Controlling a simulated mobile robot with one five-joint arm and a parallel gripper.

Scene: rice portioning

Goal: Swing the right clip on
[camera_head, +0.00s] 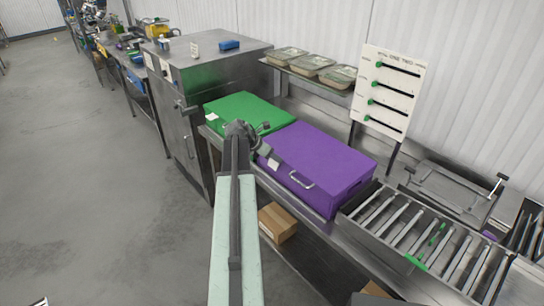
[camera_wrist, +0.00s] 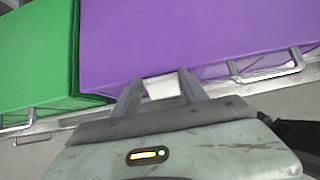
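A purple lidded box (camera_head: 318,165) stands on the steel counter. A metal wire loop (camera_head: 301,180), seemingly the right clip, is on its front side; it also shows in the wrist view (camera_wrist: 272,69) to the right of my gripper. My gripper (camera_head: 268,154) is at the front left edge of the purple box. In the wrist view its two fingers (camera_wrist: 160,88) are apart, with a white label (camera_wrist: 163,87) of the box visible between them. Nothing is held. Whether the fingers touch the box cannot be told.
A green box (camera_head: 245,113) stands left of the purple one. A roller rack (camera_head: 413,235) lies to the right. Lidded trays (camera_head: 312,65) sit on a shelf behind, beside a white slotted board (camera_head: 388,92). A cardboard box (camera_head: 278,222) is below. The floor (camera_head: 90,200) at left is clear.

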